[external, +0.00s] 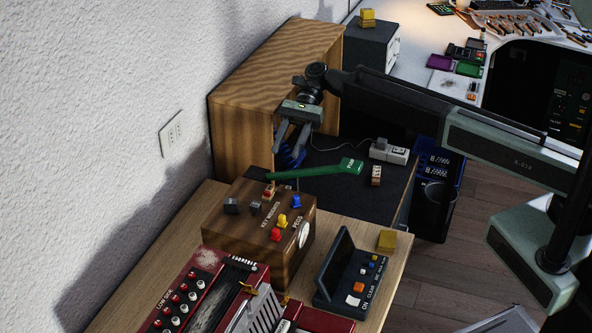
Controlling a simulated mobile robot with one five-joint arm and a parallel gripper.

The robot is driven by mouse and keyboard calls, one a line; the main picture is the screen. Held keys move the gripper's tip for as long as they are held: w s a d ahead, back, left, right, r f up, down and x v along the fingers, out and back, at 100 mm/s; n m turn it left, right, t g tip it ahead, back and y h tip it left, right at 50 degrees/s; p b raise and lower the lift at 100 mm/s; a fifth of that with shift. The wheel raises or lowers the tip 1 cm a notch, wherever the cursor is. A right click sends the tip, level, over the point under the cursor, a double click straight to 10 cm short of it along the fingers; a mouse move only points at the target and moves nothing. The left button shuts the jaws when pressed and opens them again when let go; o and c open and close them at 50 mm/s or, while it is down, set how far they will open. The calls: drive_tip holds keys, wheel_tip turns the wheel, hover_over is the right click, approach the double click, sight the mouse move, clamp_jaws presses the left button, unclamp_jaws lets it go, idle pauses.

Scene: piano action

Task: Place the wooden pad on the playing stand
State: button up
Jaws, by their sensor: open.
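I cannot tell for sure which piece is the wooden pad or which is the playing stand. A small tan block with dark marks (375,176) stands on the dark surface, right of the green lever's head. A yellow block (387,241) sits at the right edge of the light wooden table, and another yellow piece (368,17) sits on the grey cabinet at the back. My gripper (291,146) is open, its fingers pointing down in front of the wooden cabinet's opening. A blue thing (289,157) shows behind the fingers, partly hidden. Nothing is visibly held.
A green lever (318,170) lies below my gripper. A wooden box with coloured knobs (259,219), a black device with a raised screen (350,281) and a red accordion (205,292) crowd the near table. A white power strip (389,152) lies behind.

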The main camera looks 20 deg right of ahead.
drive_tip(key=w+d+f+n+t+h, duration=0.25)
drive_tip(key=d+f, duration=0.25)
drive_tip(key=d, duration=0.9)
drive_tip(key=w+d+f+n+t+h, duration=0.15)
drive_tip(key=d+f+t, duration=0.35)
drive_tip(key=d, duration=0.9)
drive_tip(key=s+d+f+n+t+h, duration=0.1)
drive_tip(key=d+f+n+h, duration=0.1)
drive_tip(key=d, duration=1.2)
drive_tip(key=s+d+f+n+t+h, duration=0.1)
drive_tip(key=s+d+f+n+h, duration=0.1)
drive_tip(key=d, duration=1.2)
drive_tip(key=shift+s+f+n+h, duration=0.2)
drive_tip(key=shift+f+n+h, duration=0.25)
drive_tip(key=shift+h, duration=0.35)
drive_tip(key=shift+o, duration=0.6)
drive_tip(key=shift+d+r, duration=0.1)
drive_tip(key=shift+d, duration=0.2)
drive_tip(key=shift+w, duration=0.1)
drive_tip(key=shift+a, duration=0.1)
